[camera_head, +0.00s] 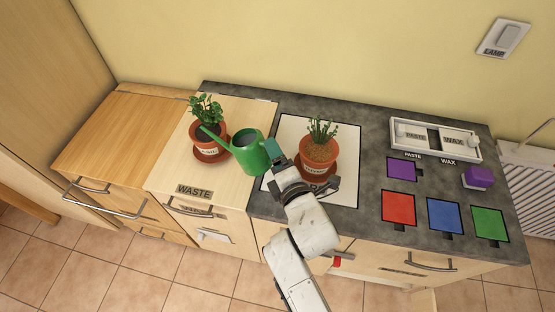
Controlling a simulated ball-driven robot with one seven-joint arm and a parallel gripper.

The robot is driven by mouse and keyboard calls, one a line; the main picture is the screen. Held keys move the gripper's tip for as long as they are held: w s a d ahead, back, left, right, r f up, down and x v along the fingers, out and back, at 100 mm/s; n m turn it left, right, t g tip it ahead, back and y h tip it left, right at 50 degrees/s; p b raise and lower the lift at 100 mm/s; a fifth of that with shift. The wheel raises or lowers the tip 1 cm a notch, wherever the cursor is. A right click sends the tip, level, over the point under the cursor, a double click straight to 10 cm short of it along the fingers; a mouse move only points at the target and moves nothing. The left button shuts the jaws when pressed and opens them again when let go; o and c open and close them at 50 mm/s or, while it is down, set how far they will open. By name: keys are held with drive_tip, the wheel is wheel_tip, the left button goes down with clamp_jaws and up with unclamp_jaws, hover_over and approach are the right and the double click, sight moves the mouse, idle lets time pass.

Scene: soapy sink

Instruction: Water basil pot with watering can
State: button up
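A green watering can (250,152) is at the middle left, its spout pointing left to a leafy plant in a terracotta pot (210,148) with a saucer and a white label too small to read. The spout tip overlaps the pot's rim in this view. My gripper (276,158) is at the can's right side, on its handle, and appears shut on it. The fingertips are partly hidden. A second terracotta pot (318,158), with thin upright leaves, stands right of my gripper on a white sheet. I cannot tell from the labels which plant is basil.
The leafy pot stands on a light wooden top marked WASTE (194,191). To the right, the dark counter (375,120) holds a PASTE and WAX tray (435,138), a purple cube (479,177) and coloured squares (398,208). The left wooden top (120,135) is clear.

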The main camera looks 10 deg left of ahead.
drive_tip(key=shift+r, duration=0.15)
drive_tip(key=s+r+p, duration=0.2)
drive_tip(key=s+r, duration=0.1)
drive_tip(key=s, duration=0.3)
drive_tip(key=shift+p, duration=0.3)
drive_tip(key=shift+a, duration=0.1)
drive_tip(key=f+b, duration=0.2)
drive_tip(key=b, duration=0.3)
drive_tip(key=f+m+t+y+b, duration=0.1)
drive_tip(key=f+b, duration=0.1)
drive_tip(key=b, duration=0.3)
drive_tip(key=a+f+m+t+b, duration=0.1)
drive_tip(key=f+b, duration=0.2)
drive_tip(key=b, duration=0.2)
drive_tip(key=shift+w, duration=0.15)
drive_tip(key=shift+b, duration=0.3)
